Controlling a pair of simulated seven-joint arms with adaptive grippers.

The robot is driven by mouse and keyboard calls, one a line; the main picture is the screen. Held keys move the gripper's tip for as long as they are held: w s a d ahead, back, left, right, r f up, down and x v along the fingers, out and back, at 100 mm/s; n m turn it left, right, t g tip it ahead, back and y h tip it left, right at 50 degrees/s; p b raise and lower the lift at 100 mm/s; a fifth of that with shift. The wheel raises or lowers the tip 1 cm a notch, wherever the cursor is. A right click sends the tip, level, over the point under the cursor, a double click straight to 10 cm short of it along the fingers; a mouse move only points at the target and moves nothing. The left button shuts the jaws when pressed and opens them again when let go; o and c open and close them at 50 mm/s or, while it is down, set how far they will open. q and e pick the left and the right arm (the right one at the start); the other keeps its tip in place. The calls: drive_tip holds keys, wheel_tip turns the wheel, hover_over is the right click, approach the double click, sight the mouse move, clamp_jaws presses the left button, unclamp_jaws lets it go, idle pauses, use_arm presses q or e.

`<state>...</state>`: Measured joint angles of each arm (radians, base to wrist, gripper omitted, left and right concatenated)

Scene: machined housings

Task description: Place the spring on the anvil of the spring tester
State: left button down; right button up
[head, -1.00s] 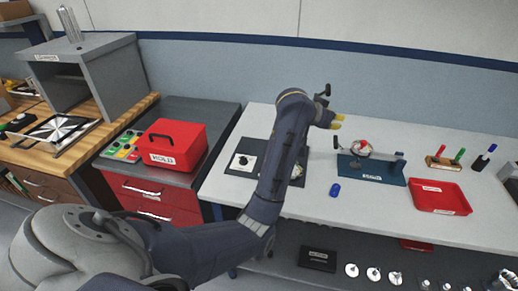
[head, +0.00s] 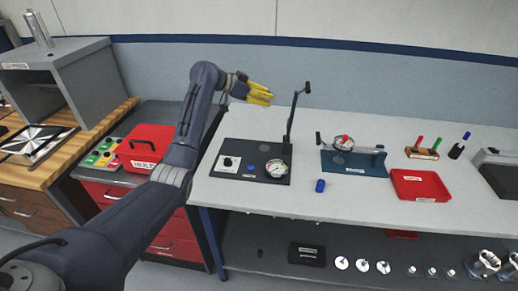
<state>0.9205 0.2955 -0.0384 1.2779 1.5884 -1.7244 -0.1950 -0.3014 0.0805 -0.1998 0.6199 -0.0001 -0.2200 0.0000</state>
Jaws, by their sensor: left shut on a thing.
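A black-based bench device (head: 232,182) with a lever post, a gauge and a white plate with a black knob stands at the left of the white table; I take it as the spring tester. A small blue spot (head: 251,167) shows on its base, perhaps the anvil; I cannot tell. A small blue cylinder (head: 320,185) stands on the table right of the device; I cannot tell whether it is a spring. My left gripper (head: 260,93), with yellow fingers, is above and behind the device, left of the lever top. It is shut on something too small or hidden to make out. My right gripper is not in view.
A blue-based device (head: 365,168) with a gauge, a red tray (head: 418,184) and a wooden marker stand (head: 422,154) are to the right. A red box (head: 145,147) sits on the left cabinet. The table front between the devices is mostly clear.

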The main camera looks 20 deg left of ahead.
use_arm(q)
wheel_tip(320, 180, down, 20)
drive_tip(key=shift+a+f, duration=0.1)
idle(0.7)
drive_tip(key=c, duration=1.2)
unclamp_jaws()
drive_tip(key=shift+a, duration=0.1)
drive_tip(key=v, duration=1.2)
